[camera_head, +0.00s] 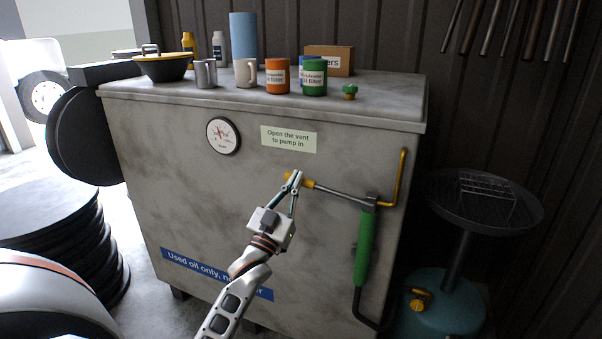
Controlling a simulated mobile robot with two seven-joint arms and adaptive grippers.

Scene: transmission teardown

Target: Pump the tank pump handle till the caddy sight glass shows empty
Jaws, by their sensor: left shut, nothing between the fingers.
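The grey waste oil tank (150,150) fills the middle of the view. On its front, the pump has a green cylinder (365,250) and a thin lever handle (340,193) running left to a yellow grip. My left gripper (294,181) is shut at the grip's left end, its fingertips overlapping it in the picture; I cannot tell whether they touch. Nothing shows held between the fingers. The handle lies nearly level, its left end slightly higher. The teal caddy (440,305) with a dark dish stands at the right; I cannot make out its sight glass. My right gripper is out of view.
A label (289,139) reads "Open the vent to pump in". A green cap (350,91) sits on the tank top near cans, mugs and a box. A gauge (223,136) is on the front. A yellow pipe (402,175) rises right of the pump.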

